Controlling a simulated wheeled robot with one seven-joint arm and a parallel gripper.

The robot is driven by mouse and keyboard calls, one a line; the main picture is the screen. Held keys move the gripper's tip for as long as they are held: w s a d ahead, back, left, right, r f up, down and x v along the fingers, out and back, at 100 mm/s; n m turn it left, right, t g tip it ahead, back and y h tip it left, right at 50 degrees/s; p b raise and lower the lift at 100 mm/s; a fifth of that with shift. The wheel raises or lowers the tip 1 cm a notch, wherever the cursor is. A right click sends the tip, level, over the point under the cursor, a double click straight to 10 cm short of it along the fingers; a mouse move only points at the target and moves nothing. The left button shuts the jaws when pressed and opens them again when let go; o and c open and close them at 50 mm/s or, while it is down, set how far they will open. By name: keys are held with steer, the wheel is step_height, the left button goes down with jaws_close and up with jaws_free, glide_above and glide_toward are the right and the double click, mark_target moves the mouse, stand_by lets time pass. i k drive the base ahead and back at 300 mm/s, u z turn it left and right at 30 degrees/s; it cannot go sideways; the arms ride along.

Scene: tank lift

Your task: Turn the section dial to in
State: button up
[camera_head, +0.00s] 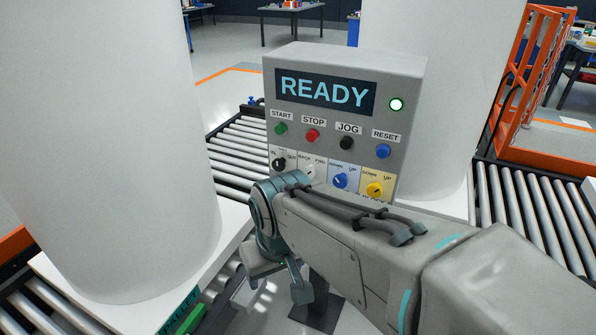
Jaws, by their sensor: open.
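The grey control box (408,88) stands in the middle of the head view, its screen reading READY. The section dial (279,164) is the small black knob at the left end of the bottom row, with IN printed at its left and OUT at its right. Its pointer is too small to read surely. My gripper (272,286) is open, below and in front of the box, apart from the dial. My arm crosses the lower right and hides part of the panel's lower edge.
A white dial (310,171), blue dial (340,180) and yellow dial (375,189) sit right of it. Above are green, red, black and blue buttons. Large white cylinders (110,130) flank the box. Roller conveyors (240,150) run behind. An orange fence (530,80) stands right.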

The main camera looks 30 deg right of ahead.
mark_target(278, 165)
steer(key=k, duration=1.2)
steer(key=z, duration=0.85)
steer(key=i, duration=1.3)
steer(key=u, duration=0.55)
steer(key=i, duration=0.3)
steer(key=u, duration=0.35)
